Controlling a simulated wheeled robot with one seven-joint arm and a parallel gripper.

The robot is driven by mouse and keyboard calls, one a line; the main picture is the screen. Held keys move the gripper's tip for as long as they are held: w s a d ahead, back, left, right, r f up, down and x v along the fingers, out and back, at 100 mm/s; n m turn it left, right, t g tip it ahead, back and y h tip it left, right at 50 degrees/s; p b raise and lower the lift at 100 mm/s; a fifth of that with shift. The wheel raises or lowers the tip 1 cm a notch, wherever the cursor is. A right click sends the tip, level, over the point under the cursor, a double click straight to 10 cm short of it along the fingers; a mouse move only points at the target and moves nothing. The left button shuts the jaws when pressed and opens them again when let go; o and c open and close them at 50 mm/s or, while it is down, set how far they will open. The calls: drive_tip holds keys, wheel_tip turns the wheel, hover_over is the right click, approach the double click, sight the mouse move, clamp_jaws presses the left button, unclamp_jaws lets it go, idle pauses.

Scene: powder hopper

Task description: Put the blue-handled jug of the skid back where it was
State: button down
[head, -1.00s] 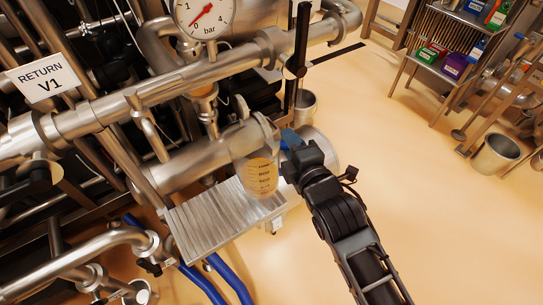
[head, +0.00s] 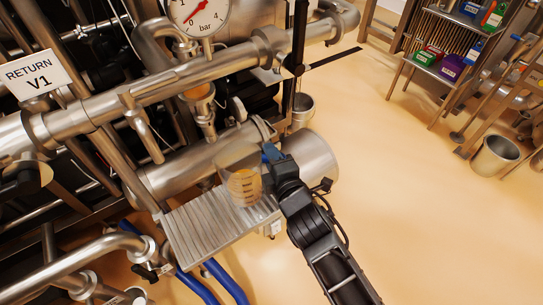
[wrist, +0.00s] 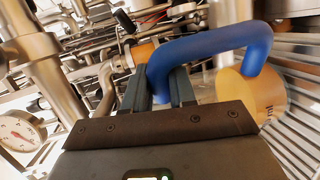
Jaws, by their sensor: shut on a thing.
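The blue-handled jug (head: 243,184) is clear with graduation marks and amber contents. In the head view it is at the ribbed metal shelf (head: 205,232) of the skid, upright or nearly so. I cannot tell whether its base touches the shelf. My gripper (head: 276,160) is at the jug's right side, shut on its blue handle. In the wrist view the blue handle (wrist: 212,46) passes across the fingers (wrist: 160,88), and part of the jug's amber body (wrist: 252,95) shows to the right. The handle is mostly hidden in the head view.
A horizontal steel cylinder (head: 312,158) lies behind the shelf and my gripper. Steel pipes and a pressure gauge (head: 198,14) stand above. Blue hoses (head: 226,280) run below the shelf. A steel bucket (head: 495,155) stands at the right; the floor (head: 415,225) between is clear.

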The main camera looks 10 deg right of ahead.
drive_tip(key=shift+f, duration=0.1)
drive_tip(key=c, duration=0.9)
unclamp_jaws()
drive_tip(key=shift+s, duration=0.1)
drive_tip(key=v, duration=1.2)
drive_tip(key=shift+b, duration=0.3)
drive_tip(key=shift+d, duration=0.1)
